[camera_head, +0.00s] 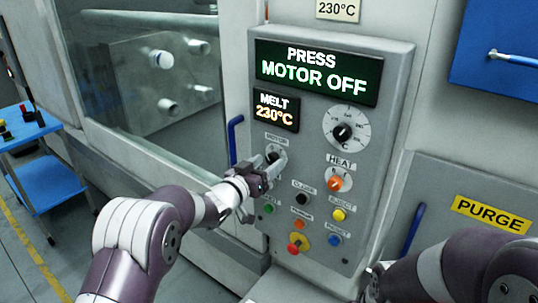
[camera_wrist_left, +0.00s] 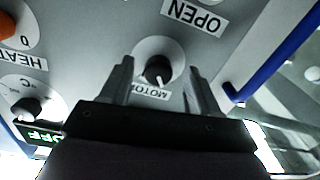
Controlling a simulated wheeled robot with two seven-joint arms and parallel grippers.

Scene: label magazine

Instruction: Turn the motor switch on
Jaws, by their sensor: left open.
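The motor switch is a dark round knob with a white line on a pale round plate. In the head view the switch (camera_head: 273,157) sits on the left of the grey control panel, partly covered by my left gripper (camera_head: 268,172). In the left wrist view the knob (camera_wrist_left: 159,70) lies between the two open fingers of my left gripper (camera_wrist_left: 161,72), with its MOTOR label below it. I cannot tell whether the fingers touch it. The panel's upper display (camera_head: 318,72) reads PRESS MOTOR OFF. My right gripper is not in view; only part of my right arm shows.
The heat knob (camera_head: 335,183) and a temperature dial (camera_head: 343,132) are to the right of the switch. Several push buttons and a red emergency stop (camera_head: 296,243) are below. A blue handle (camera_head: 235,139) stands out left of the panel.

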